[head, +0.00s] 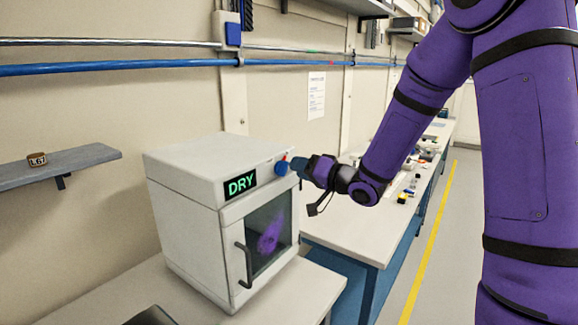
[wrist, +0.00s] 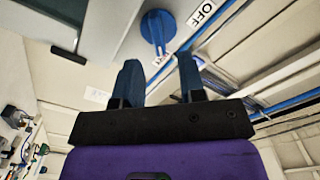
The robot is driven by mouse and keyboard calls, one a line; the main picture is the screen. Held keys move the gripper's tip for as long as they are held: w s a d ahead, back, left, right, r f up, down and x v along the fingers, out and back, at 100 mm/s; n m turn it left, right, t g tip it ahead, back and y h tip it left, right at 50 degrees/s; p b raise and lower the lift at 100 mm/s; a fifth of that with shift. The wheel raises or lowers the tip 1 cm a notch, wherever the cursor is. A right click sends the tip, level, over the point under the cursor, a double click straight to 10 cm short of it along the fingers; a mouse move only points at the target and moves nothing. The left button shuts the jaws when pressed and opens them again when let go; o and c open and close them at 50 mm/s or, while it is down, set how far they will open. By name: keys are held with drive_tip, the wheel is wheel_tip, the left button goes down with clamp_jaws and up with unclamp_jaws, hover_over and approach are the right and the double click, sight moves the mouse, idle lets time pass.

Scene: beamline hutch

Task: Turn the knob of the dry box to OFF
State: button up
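The dry box (head: 182,166) is a white cabinet with a green-lit DRY display, standing on a table in the head view. Its blue knob (head: 282,168) is at the upper right of the front, with a small red mark just above it. In the wrist view the round blue knob (wrist: 158,28) with its raised bar lies just beyond the fingertips, roughly centred between them. An OFF label (wrist: 207,12) is to its right. My gripper (wrist: 158,58) is open and empty, its two dark blue fingers apart. In the head view my gripper (head: 297,167) is close to the knob; contact cannot be told.
The box door has a dark window and a black handle (head: 243,265), and looks closed. A grey wall shelf (head: 60,165) with a small labelled object is at left. A long bench (head: 345,228) with small items runs behind on the right. The floor right of it is clear.

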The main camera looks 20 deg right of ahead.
sight(284, 169)
drive_tip(key=shift+x, duration=2)
clamp_jaws()
